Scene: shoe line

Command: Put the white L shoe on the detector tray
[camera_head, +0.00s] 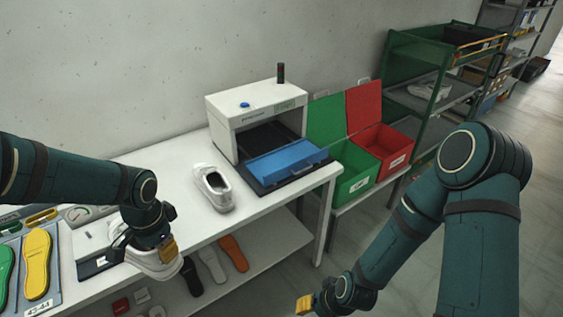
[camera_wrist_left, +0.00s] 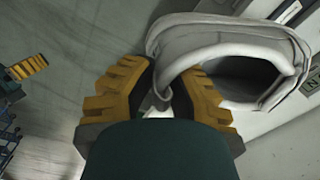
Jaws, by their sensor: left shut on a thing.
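A white shoe (camera_head: 160,266) is under my left gripper (camera_head: 150,242) at the front edge of the white table. The gripper is shut on the shoe's collar; the wrist view (camera_wrist_left: 175,95) shows the yellow fingers on the rim of the shoe (camera_wrist_left: 225,30). Another white shoe (camera_head: 212,187) stands on the table, left of the detector. The blue detector tray (camera_head: 287,160) sits empty in front of the detector opening. I cannot read an L mark on either shoe. My right gripper (camera_head: 305,304) is low at the bottom, partly cut off; its jaw state is unclear.
The white detector (camera_head: 258,115) stands on the table's far end. A green bin (camera_head: 355,172) and a red bin (camera_head: 390,150) stand right of it. Green and yellow insoles (camera_head: 36,264) lie at the left. The tabletop between the shoes is clear.

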